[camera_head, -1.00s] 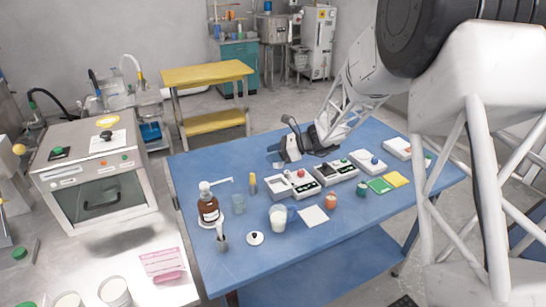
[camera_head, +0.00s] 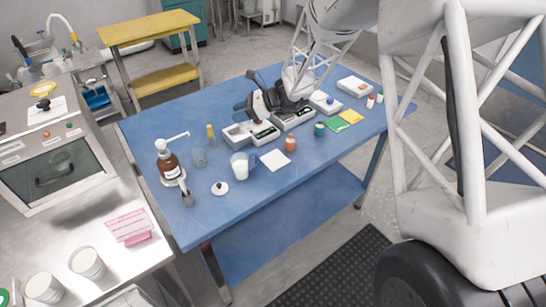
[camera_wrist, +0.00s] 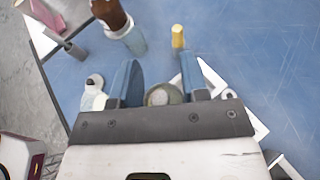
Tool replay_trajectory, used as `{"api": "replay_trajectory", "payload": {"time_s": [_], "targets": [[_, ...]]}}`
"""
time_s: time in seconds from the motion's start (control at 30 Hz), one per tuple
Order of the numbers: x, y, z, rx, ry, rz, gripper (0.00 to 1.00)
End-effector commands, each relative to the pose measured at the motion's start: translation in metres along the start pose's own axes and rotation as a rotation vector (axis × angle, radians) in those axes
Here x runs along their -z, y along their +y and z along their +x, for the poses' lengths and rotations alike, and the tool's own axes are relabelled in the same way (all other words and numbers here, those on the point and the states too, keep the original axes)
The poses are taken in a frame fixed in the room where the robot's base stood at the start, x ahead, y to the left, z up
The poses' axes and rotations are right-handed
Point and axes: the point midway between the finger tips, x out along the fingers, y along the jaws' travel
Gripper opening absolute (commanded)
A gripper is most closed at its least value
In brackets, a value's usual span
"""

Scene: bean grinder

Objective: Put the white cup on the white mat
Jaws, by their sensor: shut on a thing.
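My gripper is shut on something.
An orange jar (camera_head: 291,144) is right of the mat. Scales (camera_head: 296,117) line the far side.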

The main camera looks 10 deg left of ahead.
Motion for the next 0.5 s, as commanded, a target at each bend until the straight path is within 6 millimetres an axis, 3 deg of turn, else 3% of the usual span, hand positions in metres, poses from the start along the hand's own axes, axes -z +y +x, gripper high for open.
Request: {"api": "replay_trajectory", "payload": {"time_s": [0.5], "targets": [[0.053, 0.111, -0.067, 0.158, -0.006, 0.066, 0.13]]}}
